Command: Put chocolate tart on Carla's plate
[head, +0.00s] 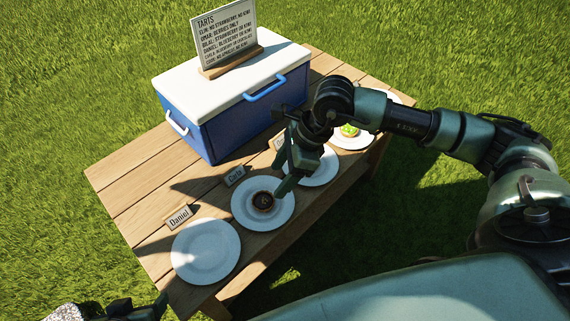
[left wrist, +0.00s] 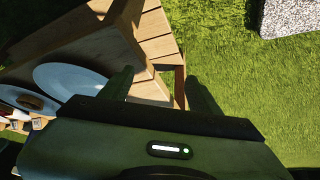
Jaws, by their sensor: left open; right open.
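A dark chocolate-coloured tart (head: 263,201) sits on a white plate (head: 242,214) beside the name card "Carla" (head: 235,176). My right gripper (head: 284,172) is open just above and right of that plate, apart from the tart, with nothing seen between its fingers. My left gripper (head: 137,310) is at the bottom left, partly cut off, off the table's near end. In the left wrist view, the left gripper (left wrist: 160,88) is open and empty; a brown tart (left wrist: 38,102) shows at the left edge.
Daniel's plate (head: 205,252), by the card "Daniel" (head: 179,217), is empty. A plate (head: 318,174) lies partly behind my right gripper; another (head: 352,142) holds a green-topped tart (head: 349,130). A blue cooler (head: 230,125) bearing a tart sign (head: 226,35) stands on the table.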

